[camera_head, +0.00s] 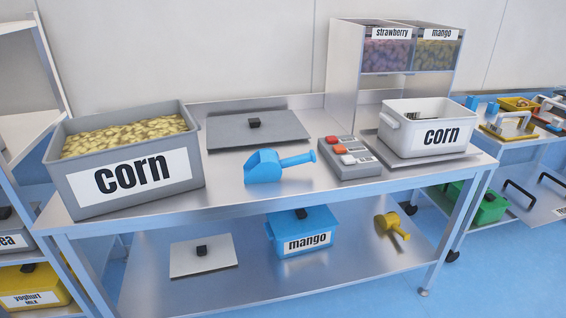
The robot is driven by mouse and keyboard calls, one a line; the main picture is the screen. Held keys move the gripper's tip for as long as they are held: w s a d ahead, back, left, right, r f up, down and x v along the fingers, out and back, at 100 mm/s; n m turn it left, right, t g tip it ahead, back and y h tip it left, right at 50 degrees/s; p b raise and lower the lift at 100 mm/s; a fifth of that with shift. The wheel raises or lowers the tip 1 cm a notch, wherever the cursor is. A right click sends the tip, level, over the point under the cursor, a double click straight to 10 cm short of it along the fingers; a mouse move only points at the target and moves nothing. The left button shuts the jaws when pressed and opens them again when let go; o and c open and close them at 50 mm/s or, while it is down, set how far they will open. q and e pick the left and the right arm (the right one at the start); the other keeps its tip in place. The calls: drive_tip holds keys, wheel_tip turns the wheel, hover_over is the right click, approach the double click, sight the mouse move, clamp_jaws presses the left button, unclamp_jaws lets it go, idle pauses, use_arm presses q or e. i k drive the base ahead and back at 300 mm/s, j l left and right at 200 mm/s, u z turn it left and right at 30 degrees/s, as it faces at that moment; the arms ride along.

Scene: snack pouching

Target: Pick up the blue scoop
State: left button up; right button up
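The blue scoop (266,167) lies on the metal table top near its front edge, about the middle of the table. Its wide bowl is to the left and its handle (298,160) points right, toward the grey button box. Nothing covers it and nothing holds it. Neither of my grippers shows in the head view.
A grey bin labelled corn (189,169), full of yellow pieces, stands left of the scoop. A grey lid (225,132) lies behind it. A button box (357,172) and a white corn bin (393,137) stand right. A yellow scoop (384,221) and blue mango box (318,220) are below.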

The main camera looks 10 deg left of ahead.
sight(264, 165)
drive_tip(key=i+l+u, duration=0.1)
drive_tip(key=u, duration=0.5)
drive_tip(key=i+l+u, duration=0.25)
drive_tip(key=l, duration=0.15)
drive_tip(key=l+u, duration=0.25)
drive_tip(key=l, duration=0.15)
drive_tip(key=i+l+u, duration=0.1)
drive_tip(key=l+u, duration=0.15)
drive_tip(key=l, duration=0.2)
drive_tip(key=i+l, duration=0.1)
drive_tip(key=l, duration=0.6)
drive_tip(key=i+l+u, duration=0.1)
drive_tip(key=l, duration=1.35)
drive_tip(key=i+u, duration=0.05)
